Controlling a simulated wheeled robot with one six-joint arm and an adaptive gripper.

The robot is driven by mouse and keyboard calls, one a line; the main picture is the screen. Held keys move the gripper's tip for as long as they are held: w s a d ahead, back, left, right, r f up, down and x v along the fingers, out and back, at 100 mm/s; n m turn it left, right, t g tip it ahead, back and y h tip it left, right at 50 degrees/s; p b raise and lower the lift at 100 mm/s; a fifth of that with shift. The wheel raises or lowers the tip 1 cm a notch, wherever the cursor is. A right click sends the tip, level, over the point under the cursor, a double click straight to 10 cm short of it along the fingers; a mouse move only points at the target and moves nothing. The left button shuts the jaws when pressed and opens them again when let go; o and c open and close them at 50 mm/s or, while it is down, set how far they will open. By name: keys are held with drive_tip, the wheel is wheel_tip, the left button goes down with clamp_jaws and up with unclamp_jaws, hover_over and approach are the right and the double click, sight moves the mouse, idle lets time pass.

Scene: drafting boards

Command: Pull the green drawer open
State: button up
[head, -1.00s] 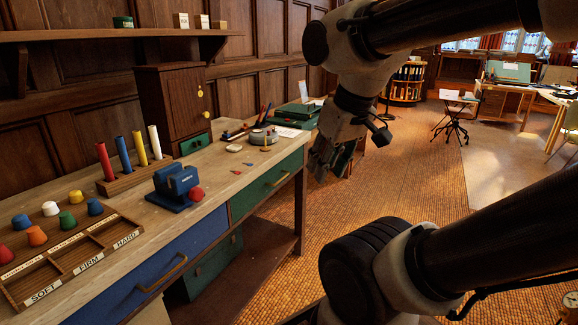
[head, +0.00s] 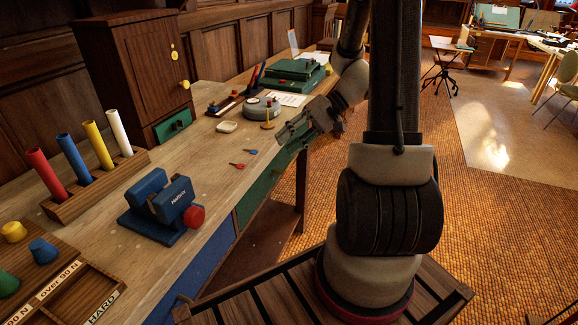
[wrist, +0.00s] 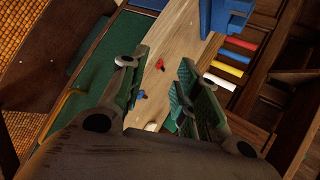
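The green drawer (head: 258,192) is set in the front of the wooden desk, right of a blue drawer (head: 212,262). My arm and gripper cover part of it in the head view. In the wrist view the green drawer (wrist: 117,42) lies left of my fingers, with its brass handle (wrist: 63,103) farther left. My gripper (head: 288,132) is at the desk's front edge, above the drawer. In the wrist view my gripper (wrist: 157,78) is open, with nothing between its fingers. I cannot tell how far the drawer stands out.
A small cabinet (head: 130,70) with its own little green drawer (head: 172,126) stands on the desk. A blue vise (head: 162,205), a round grey tin (head: 262,109) and a green case (head: 295,73) are also on the desktop.

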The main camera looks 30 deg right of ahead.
drive_tip(key=w+d+f+m+t+y, duration=0.1)
drive_tip(key=w+d+f+m+t, duration=0.2)
drive_tip(key=w+d+f+t, duration=0.4)
drive_tip(key=m+t+h, duration=0.2)
drive_tip(key=m+t, duration=0.1)
drive_tip(key=m, duration=0.1)
approach(289, 164)
drive_tip(key=f+x, duration=0.1)
drive_tip(key=x, duration=0.9)
drive_tip(key=shift+r, duration=0.2)
clamp_jaws()
